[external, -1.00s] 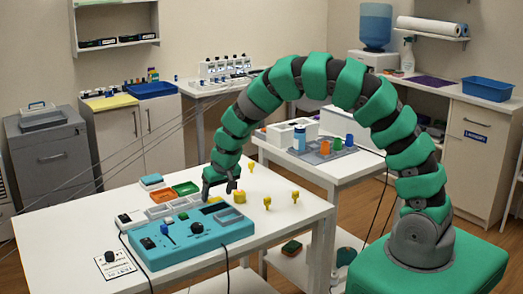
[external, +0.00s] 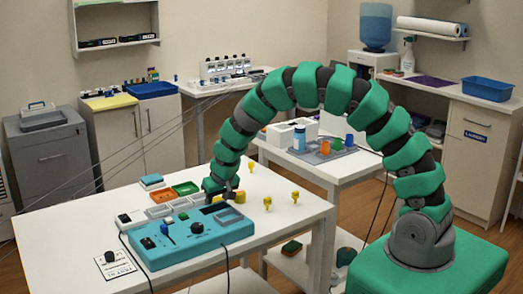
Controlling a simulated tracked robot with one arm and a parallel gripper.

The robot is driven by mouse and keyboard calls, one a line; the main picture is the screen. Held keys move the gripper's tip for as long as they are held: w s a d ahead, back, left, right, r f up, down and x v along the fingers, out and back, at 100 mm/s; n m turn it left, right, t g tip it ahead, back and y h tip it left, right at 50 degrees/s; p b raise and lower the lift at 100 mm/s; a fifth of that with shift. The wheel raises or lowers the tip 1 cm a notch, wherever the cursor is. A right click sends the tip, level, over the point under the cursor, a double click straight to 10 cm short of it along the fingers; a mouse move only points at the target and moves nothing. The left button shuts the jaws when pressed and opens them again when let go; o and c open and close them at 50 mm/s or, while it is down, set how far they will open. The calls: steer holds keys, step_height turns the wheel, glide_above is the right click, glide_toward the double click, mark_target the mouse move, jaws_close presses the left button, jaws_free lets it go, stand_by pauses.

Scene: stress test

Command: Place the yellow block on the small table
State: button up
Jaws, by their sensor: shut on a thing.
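The yellow block (external: 240,197) is on the white front table (external: 290,218), near its right side. My gripper (external: 224,198) is low at the table, right at the block's left side, and is shut on it. The fingers hide part of the block, and the contact is too small to see clearly. A smaller white table (external: 343,172) stands behind and to the right, with a grey tray on it.
A teal control box (external: 190,238) lies just in front of my gripper. Yellow pegs (external: 267,203) stand right of the block. Small coloured trays (external: 186,188) lie to the left. The smaller table's tray (external: 322,156) holds a bottle and coloured cups.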

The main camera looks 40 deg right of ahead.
steer(key=shift+r, duration=0.15)
step_height(320, 180, up, 11)
step_height(320, 180, up, 12)
glide_above(217, 200)
steer(key=w+d+m+h, duration=0.15)
steer(key=w+d, duration=0.35)
steer(key=d, duration=1)
steer(key=w+d+m, duration=0.2)
steer(key=w+d, duration=0.3)
steer(key=d, duration=1.1)
steer(key=s+d+m+p, duration=0.1)
steer(key=s+d+m, duration=0.1)
steer(key=d, duration=1.1)
steer(key=s+d+m, duration=0.1)
steer(key=s+d, duration=0.1)
steer(key=d, duration=1.2)
steer(key=s+d+m+g+h, duration=0.1)
steer(key=s+d, duration=0.4)
steer(key=d, duration=0.4)
steer(key=s+d+m+h, duration=0.1)
steer(key=s+d+m, duration=0.1)
steer(key=s+d, duration=0.5)
steer(key=shift+n, duration=0.25)
steer(key=x, duration=0.6)
steer(key=shift+w+d+r+p, duration=0.1)
steer(key=shift+w+r+p, duration=0.1)
steer(key=shift+p, duration=0.15)
